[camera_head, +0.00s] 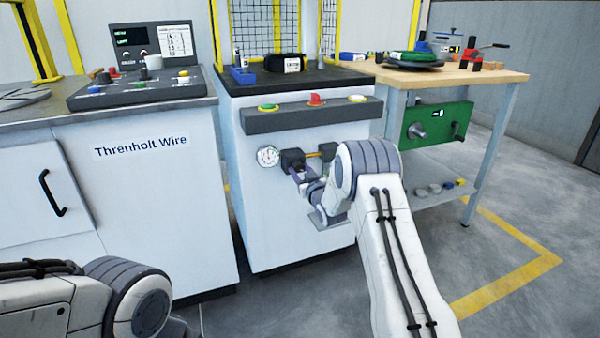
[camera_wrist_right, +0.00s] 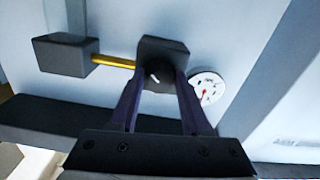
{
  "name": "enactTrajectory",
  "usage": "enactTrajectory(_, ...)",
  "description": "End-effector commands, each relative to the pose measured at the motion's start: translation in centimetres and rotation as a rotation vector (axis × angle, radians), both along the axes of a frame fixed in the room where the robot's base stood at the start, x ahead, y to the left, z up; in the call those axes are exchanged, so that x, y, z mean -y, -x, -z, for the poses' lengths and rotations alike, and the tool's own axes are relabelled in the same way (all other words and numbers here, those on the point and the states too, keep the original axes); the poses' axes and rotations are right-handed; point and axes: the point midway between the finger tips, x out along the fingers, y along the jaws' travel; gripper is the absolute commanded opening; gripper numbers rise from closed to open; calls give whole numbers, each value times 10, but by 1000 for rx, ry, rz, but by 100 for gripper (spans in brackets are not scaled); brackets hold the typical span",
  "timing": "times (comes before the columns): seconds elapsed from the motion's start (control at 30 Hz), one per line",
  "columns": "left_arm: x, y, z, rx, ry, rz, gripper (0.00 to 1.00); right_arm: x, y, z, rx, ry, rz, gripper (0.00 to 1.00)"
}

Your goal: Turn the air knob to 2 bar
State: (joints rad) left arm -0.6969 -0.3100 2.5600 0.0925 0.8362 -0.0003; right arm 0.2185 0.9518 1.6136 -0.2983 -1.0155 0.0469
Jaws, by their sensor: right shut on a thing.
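The air knob (camera_wrist_right: 158,76) is a dark round knob with a white mark, on the front of a black regulator block (camera_wrist_right: 163,48). The block also shows in the head view (camera_head: 292,157), on the white cabinet front. My right gripper (camera_wrist_right: 158,88) has a finger on each side of the knob and is shut on it; in the head view the gripper (camera_head: 297,175) reaches the block from the right. The white round gauge (camera_head: 267,156) sits left of the block. In the wrist view the gauge (camera_wrist_right: 207,90) shows a red needle; its reading is too small to tell. My left gripper is out of view.
A yellow pipe (camera_wrist_right: 113,60) joins the block to a second black box (camera_wrist_right: 66,54). Above is a grey button bar (camera_head: 300,115) with green, red and pale buttons. A control console (camera_head: 137,84) stands left, a workbench (camera_head: 455,77) right.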

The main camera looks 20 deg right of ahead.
Motion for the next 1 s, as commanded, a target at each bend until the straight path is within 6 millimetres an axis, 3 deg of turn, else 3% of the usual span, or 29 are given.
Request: enactTrajectory(1.0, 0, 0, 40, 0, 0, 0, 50, 1, 0, 2, 31, 935, -1, 0)
